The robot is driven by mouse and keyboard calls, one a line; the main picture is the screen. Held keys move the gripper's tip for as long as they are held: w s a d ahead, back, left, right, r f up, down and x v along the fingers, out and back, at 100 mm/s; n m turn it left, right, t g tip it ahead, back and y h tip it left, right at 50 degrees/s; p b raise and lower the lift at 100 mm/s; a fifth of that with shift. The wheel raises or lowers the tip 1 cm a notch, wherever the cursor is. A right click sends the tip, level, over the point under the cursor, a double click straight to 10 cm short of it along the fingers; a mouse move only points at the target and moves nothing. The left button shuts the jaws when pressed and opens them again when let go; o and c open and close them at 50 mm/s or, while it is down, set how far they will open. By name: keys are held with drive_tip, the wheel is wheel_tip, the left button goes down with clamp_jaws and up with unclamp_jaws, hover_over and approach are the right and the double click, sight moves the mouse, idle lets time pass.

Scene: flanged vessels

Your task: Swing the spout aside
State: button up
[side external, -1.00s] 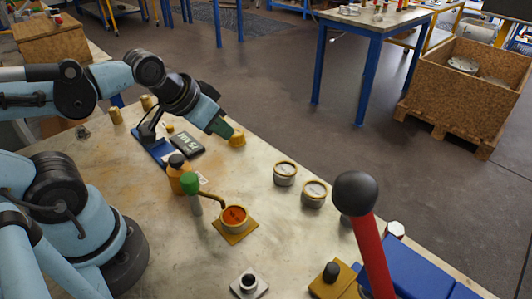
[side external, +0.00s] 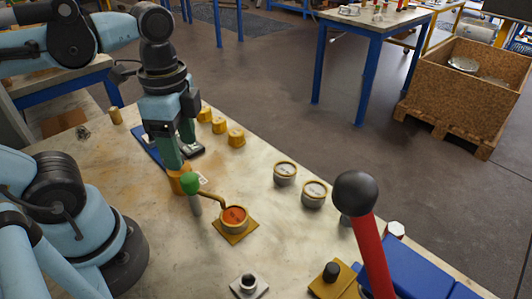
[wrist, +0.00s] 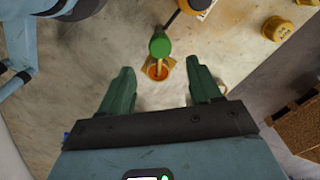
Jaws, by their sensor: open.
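The spout (side external: 212,195) is a thin brass-coloured bent pipe with a green knob (side external: 190,183) on a grey stem at its outer end. It reaches from a round vessel with an orange inside (side external: 235,214) on a square brass plate (side external: 236,231). The knob also shows in the wrist view (wrist: 160,46), in front of the vessel (wrist: 157,71). My gripper (side external: 181,153) points down, open and empty, above and behind the knob in the side view. In the wrist view, its green fingers (wrist: 160,78) are spread either side of the vessel, with the knob beyond their tips.
Several brass caps (side external: 236,137) and two round gauges (side external: 285,173) stand farther off. A red lever with a black ball (side external: 355,193) rises at the front right. The table between is clear.

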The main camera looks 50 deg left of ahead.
sight(188, 177)
drive_tip(key=shift+f, duration=4.35)
clamp_jaws()
